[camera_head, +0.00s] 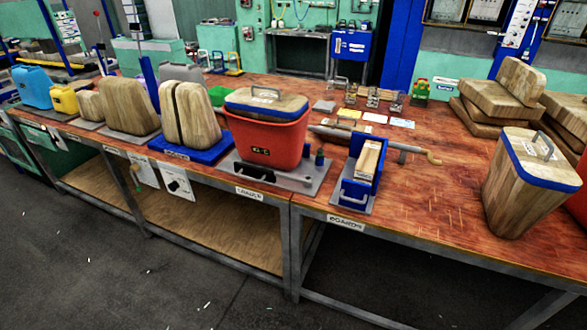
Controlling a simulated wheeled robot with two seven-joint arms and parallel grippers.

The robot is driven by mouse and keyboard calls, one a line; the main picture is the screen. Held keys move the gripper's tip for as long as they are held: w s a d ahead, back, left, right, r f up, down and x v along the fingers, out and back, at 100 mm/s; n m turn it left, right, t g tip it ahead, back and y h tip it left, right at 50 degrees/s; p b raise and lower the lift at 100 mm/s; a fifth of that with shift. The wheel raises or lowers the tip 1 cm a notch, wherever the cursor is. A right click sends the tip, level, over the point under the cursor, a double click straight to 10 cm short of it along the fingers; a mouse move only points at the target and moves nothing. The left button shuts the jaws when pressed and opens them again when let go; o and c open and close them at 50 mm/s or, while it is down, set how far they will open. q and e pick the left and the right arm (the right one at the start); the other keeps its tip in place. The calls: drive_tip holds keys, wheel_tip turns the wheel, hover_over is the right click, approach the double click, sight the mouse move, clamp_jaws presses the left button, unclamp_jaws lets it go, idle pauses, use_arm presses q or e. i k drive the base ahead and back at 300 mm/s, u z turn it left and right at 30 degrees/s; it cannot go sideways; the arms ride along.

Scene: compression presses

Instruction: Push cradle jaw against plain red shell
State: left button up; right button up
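A red shell (265,135) stands upright on a grey base plate (312,180) in the middle of the table. It has small yellowish marking low on its front, and a wood-topped, blue-edged lid with a grey handle covers it. A dark, low jaw-like bar (262,172) with a handle lies on the plate along the shell's front. Whether it touches the shell, I cannot tell. Another red thing (577,203) is cut off at the right edge, so I cannot tell if it is a plain shell. Neither gripper is in view.
A blue holder (350,188) with wooden boards stands right of the plate. Wooden forms (190,118) stand left; a tapered wooden block (525,175) stands right. The red tabletop (430,200) between holder and block is clear.

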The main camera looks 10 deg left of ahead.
sight(245, 170)
drive_tip(key=z, duration=0.25)
drive_tip(key=i, duration=1.5)
drive_tip(key=u, duration=0.9)
